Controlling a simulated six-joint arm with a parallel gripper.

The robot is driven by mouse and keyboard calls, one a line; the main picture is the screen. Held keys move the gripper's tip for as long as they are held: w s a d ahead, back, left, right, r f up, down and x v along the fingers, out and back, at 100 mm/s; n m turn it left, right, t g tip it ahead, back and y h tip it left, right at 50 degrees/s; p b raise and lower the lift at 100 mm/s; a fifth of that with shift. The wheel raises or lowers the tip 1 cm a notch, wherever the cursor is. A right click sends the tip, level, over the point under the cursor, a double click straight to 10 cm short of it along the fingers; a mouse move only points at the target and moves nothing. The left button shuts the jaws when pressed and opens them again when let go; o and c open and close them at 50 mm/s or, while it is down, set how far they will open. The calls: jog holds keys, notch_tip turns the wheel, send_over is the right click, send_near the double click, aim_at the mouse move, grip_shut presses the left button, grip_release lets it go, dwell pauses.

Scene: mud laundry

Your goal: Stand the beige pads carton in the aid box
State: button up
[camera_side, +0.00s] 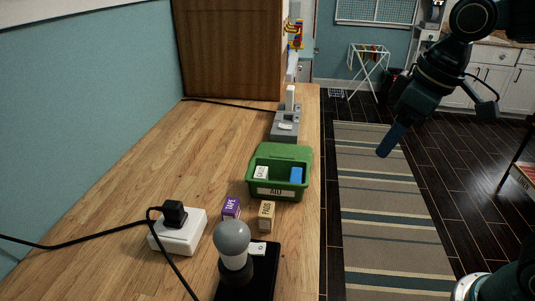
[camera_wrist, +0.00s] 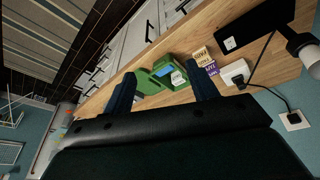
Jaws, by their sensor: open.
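The beige pads carton (camera_side: 266,216) stands on the wooden counter just in front of the green aid box, apart from it. It also shows in the wrist view (camera_wrist: 201,54). The open green aid box (camera_side: 280,189) holds a white carton (camera_side: 261,173) at its left and a blue one (camera_side: 296,175) at its right, with room between them. A purple tape carton (camera_side: 231,207) stands just left of the pads carton. My gripper (camera_side: 386,152) is raised over the floor, right of the counter, far from the cartons. In the wrist view its two blue fingers (camera_wrist: 164,92) are wide apart and empty.
A lamp with a grey bulb (camera_side: 233,245) on a black base stands in front of the cartons. A white power block (camera_side: 178,232) with black cables lies to the left. A grey device (camera_side: 286,125) stands behind the box.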

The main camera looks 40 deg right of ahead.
jog(key=w+a+f+n+g, duration=0.2)
jog(key=w+a+f+n, duration=0.1)
jog(key=w+a, duration=0.5)
jog(key=n+g, duration=0.2)
jog(key=n, duration=0.1)
send_over(266, 209)
jog(key=shift+h, duration=0.3)
notch_tip(266, 209, down, 8)
jog(key=shift+f, duration=0.2)
jog(key=shift+f, duration=3.8)
jog(key=c, duration=0.6)
